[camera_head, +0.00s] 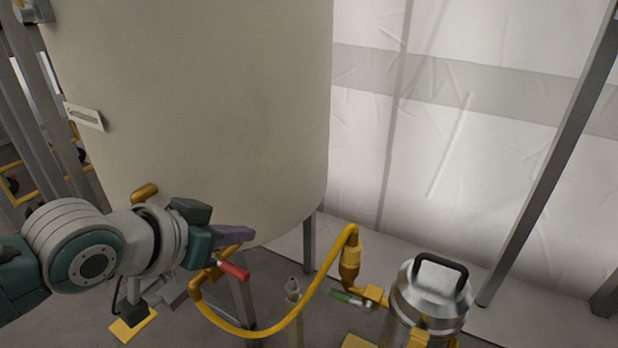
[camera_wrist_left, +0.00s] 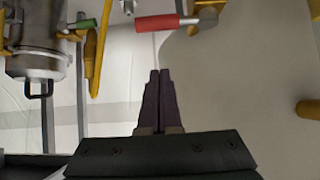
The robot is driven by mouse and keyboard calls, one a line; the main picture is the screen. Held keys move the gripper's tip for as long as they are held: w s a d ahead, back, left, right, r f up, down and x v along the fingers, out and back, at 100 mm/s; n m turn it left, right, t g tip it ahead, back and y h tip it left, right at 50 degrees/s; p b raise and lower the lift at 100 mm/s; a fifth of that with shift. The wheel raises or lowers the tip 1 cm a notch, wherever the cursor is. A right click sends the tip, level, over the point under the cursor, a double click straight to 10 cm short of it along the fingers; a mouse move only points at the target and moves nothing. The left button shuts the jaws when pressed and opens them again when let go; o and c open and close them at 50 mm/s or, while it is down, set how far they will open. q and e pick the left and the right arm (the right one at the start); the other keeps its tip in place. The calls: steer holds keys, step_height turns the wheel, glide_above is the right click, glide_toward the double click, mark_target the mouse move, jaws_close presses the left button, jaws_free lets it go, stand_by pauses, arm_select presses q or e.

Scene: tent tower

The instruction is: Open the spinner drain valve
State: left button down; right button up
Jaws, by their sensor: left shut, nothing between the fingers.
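A valve with a red handle (camera_head: 235,271) sits on the yellow pipework below the cream tank (camera_head: 210,120); the red handle also shows in the left wrist view (camera_wrist_left: 165,22). A second, green handle (camera_head: 340,296) is on the yellow fitting by a metal canister (camera_head: 428,300). The frames do not label which valve is the spinner drain valve. My left gripper (camera_head: 250,234) is shut and empty, just above the red handle in the head view. In the left wrist view its purple fingers (camera_wrist_left: 160,76) are together, pointing towards the red handle, with a gap visible. My right gripper is not in view.
A yellow hose (camera_head: 316,287) loops from the red-handled valve to the canister side. A metal tank leg (camera_head: 309,240) stands behind it. A small grey nozzle (camera_head: 293,288) stands inside the loop. A yellow stub (camera_head: 145,193) juts from the tank near my wrist. White tent wall (camera_head: 480,130) is behind.

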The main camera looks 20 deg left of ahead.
mark_target(235, 270)
arm_select(q)
steer(key=f, duration=0.1)
steer(key=s+f+b, duration=0.1)
steer(key=f+b, duration=0.1)
steer(key=shift+s+a+f, duration=0.1)
steer(key=shift+s+f, duration=0.25)
steer(key=shift+s, duration=0.05)
steer(key=shift+r, duration=0.1)
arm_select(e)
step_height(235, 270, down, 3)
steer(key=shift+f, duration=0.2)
arm_select(q)
steer(key=shift+w, duration=0.1)
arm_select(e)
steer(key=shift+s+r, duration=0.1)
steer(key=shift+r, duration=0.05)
